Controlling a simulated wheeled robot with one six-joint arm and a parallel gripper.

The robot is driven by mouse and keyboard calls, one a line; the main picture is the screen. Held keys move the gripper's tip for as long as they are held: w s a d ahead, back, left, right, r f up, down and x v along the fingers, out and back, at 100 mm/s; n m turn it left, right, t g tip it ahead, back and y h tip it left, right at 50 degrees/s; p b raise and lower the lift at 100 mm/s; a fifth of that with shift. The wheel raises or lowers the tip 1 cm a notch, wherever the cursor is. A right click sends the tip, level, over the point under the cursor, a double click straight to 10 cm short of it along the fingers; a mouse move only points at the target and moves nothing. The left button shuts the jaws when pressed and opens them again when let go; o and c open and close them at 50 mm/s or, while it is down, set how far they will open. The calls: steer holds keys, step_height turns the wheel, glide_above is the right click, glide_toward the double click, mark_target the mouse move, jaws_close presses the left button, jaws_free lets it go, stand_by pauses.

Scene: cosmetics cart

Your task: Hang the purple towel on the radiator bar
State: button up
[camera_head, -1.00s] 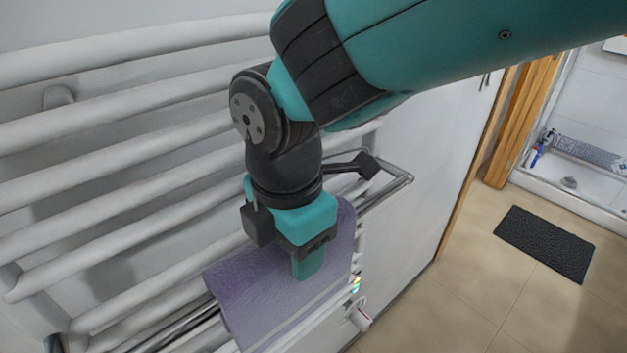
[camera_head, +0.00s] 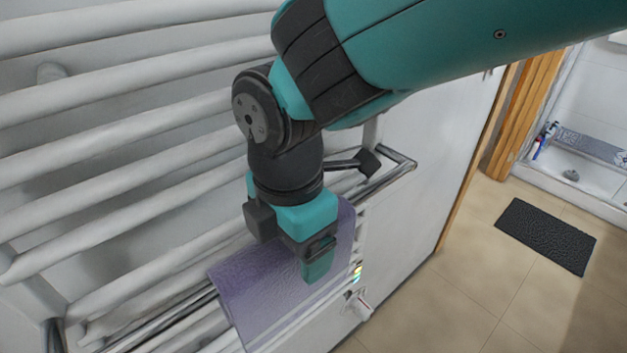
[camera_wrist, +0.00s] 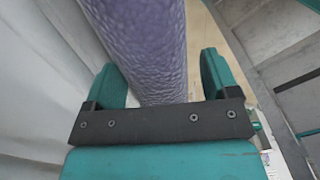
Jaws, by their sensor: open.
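The purple towel (camera_head: 265,290) lies draped over the chrome radiator bar (camera_head: 385,181), its front part hanging down. In the wrist view the towel (camera_wrist: 150,45) runs as a thick fold between the two fingers. My gripper (camera_head: 318,262) is at the towel's front side in the head view, and its body hides part of the towel. In the wrist view my gripper (camera_wrist: 165,85) is open, with a teal finger on each side of the towel and a visible gap to the right finger. Whether the left finger touches the towel is unclear.
The white radiator (camera_head: 110,105) with several horizontal tubes fills the left side. A white valve (camera_head: 360,306) sits below the towel's right edge. The floor (camera_head: 470,270) to the right is clear up to a dark mat (camera_head: 546,235) and a shower tray (camera_head: 590,178).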

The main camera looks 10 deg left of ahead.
steer(key=shift+r, duration=0.1)
step_height(320, 180, up, 17)
steer(key=b, duration=0.1)
steer(key=w+d+f+m+y, duration=0.1)
steer(key=d+f+m, duration=0.2)
steer(key=d+m, duration=0.3)
steer(key=w+d+f+m+y, duration=0.1)
steer(key=d+f+m, duration=0.25)
steer(key=d, duration=0.55)
steer(key=s+d+f+m+y, duration=0.2)
steer(key=s+d+f+m, duration=0.4)
steer(key=m, duration=0.5)
steer(key=shift+s+d, duration=0.55)
steer(key=shift+d, duration=0.05)
